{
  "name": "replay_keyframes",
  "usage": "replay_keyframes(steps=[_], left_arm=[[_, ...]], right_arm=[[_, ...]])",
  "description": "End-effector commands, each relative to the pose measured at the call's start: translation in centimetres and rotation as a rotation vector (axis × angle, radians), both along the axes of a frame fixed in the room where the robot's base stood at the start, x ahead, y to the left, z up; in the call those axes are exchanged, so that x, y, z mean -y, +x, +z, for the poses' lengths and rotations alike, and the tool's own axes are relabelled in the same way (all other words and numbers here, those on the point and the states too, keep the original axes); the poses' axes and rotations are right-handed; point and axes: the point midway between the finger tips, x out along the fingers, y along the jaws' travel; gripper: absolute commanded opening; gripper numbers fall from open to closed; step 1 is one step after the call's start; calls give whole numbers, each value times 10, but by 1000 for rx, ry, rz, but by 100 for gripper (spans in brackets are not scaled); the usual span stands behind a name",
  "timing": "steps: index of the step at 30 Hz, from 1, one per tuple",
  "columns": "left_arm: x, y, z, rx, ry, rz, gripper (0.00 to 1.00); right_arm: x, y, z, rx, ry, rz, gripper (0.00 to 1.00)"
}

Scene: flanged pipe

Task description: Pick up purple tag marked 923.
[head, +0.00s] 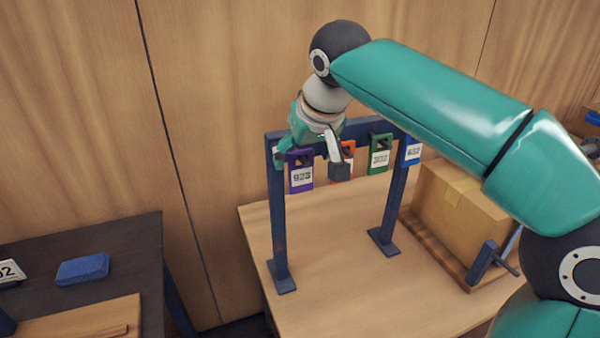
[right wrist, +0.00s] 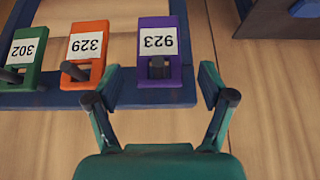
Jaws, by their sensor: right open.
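The purple tag marked 923 (head: 301,175) hangs at the left end of a dark blue rack (head: 279,222) in the head view. In the right wrist view the purple tag (right wrist: 158,62) appears upside down, with a dark peg through its hole. My right gripper (head: 312,160) is at the rack's top bar. In the right wrist view the right gripper (right wrist: 160,75) is open, with one finger to each side of the purple tag's peg end, and nothing is held. My left gripper is not in view.
An orange tag 329 (right wrist: 88,52) hangs beside the purple one, then a green tag 302 (right wrist: 24,52) and a blue tag (head: 411,151). A cardboard box (head: 455,205) stands right of the rack. A dark table (head: 130,250) with a blue block (head: 82,269) is at left.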

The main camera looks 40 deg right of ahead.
Motion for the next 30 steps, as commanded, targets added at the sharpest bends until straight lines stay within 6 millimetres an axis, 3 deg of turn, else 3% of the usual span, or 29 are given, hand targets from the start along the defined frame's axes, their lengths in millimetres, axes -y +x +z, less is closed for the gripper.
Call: replay_keyframes(steps=[6, 14, 24, 30], left_arm=[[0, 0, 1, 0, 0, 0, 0], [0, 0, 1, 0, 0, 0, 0], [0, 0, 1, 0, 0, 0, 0], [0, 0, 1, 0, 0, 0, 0]], right_arm=[[4, 13, -23, -2, 0, 0, 81], [5, 15, -25, 0, 1, 0, 81], [4, 15, -25, 0, 1, 0, 28], [4, 15, -25, 1, 1, 0, 27]])
